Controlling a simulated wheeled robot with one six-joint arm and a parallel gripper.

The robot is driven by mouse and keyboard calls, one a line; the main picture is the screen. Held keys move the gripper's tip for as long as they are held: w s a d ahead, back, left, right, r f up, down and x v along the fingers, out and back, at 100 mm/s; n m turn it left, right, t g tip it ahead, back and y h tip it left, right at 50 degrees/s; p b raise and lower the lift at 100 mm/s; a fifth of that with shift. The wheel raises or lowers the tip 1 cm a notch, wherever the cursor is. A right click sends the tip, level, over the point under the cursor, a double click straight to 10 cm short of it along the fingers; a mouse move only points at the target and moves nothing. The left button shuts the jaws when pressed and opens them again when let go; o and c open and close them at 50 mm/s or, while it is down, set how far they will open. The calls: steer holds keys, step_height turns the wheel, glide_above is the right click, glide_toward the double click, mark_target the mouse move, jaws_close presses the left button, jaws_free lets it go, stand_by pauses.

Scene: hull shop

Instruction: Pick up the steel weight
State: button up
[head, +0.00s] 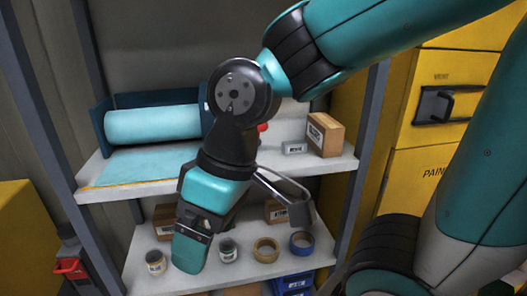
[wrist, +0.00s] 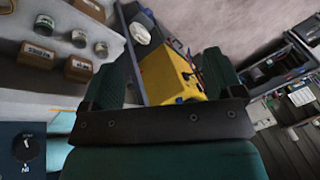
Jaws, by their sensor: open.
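A small grey block with a white label, which looks like the steel weight (head: 294,147), sits on the upper shelf (head: 250,183) in the head view, just left of a cardboard box. My gripper (head: 192,250) hangs in front of the shelving, lower and to the left of the block, and points down. In the wrist view my gripper (wrist: 160,72) shows its two teal fingers spread apart with nothing held between them. I cannot make out the grey block in the wrist view.
A light-blue roll (head: 152,124) in a dark blue holder fills the upper shelf's left. A cardboard box (head: 325,134) stands at its right. The lower shelf (head: 205,276) holds cans, tape rolls and boxes. Grey uprights and yellow cabinets (head: 440,105) bound the right.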

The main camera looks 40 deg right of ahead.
steer(key=shift+o, duration=0.8)
steer(key=w+d+r+m+t+h+p, duration=0.1)
steer(key=w+d+r+m+t+p, duration=0.1)
steer(key=w+d, duration=0.6)
steer(key=shift+r+m, duration=0.55)
steer(key=shift+m, duration=0.45)
steer(key=w+d+r+m+t+h+p, duration=0.1)
steer(key=w+d+r+m+h, duration=0.15)
steer(key=d, duration=0.65)
steer(key=w+d+r+m+t+h+p, duration=0.1)
steer(key=w+d+m+h+p, duration=0.15)
steer(key=d, duration=0.65)
steer(key=m+h+p, duration=0.1)
steer(key=m, duration=0.2)
glide_above(294, 142)
steer(key=s+a, duration=0.2)
steer(key=s, duration=0.1)
steer(key=f, duration=0.8)
steer(key=shift+d+f, duration=0.1)
steer(key=shift+d, duration=0.1)
steer(key=shift+p+x, duration=0.35)
steer(key=shift+x, duration=2.85)
steer(key=shift+w, duration=0.15)
steer(key=shift+c, duration=0.2)
